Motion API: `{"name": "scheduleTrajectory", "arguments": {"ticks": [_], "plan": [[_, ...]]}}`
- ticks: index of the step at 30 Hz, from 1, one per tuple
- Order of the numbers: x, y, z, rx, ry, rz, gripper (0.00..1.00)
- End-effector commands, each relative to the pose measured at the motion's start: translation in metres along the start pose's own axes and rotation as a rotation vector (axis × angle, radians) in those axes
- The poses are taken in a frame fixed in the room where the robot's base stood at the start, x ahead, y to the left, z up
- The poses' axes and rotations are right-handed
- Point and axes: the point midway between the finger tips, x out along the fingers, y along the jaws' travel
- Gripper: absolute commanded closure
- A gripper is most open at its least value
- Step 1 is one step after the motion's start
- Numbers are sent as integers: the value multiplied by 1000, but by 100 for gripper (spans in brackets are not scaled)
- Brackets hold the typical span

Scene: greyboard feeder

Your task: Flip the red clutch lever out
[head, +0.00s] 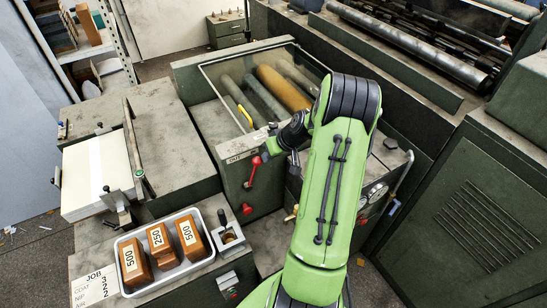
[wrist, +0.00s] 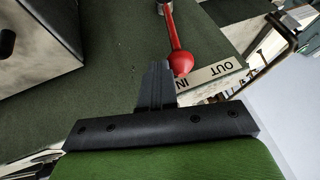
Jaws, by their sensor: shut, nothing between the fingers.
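The red clutch lever (wrist: 174,35) shows in the wrist view, running from a grey pivot at the top down to a round red knob. Its knob lies at the IN end of the white IN/OUT label plate (wrist: 212,75). In the head view the lever (head: 252,172) is on the front of the green feeder cabinet. My gripper (wrist: 157,66) is shut and empty, its fingertips close to the left of the knob in the wrist view. I cannot tell whether they touch. In the head view my gripper (head: 267,149) is beside the knob, partly hidden by my wrist.
A second red knob (head: 247,209) sits lower on the cabinet. A glass-topped bay (head: 262,85) with rollers lies behind. Gauges (head: 376,192) and a handle are to the right. A grey tray (head: 206,259) with brown blocks stands at the front left.

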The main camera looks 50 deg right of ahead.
Motion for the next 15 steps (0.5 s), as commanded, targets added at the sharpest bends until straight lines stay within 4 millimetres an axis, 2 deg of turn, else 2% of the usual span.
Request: {"name": "scheduleTrajectory", "arguments": {"ticks": [15], "plan": [[15,-75,0,-204,-33,365,100]]}}
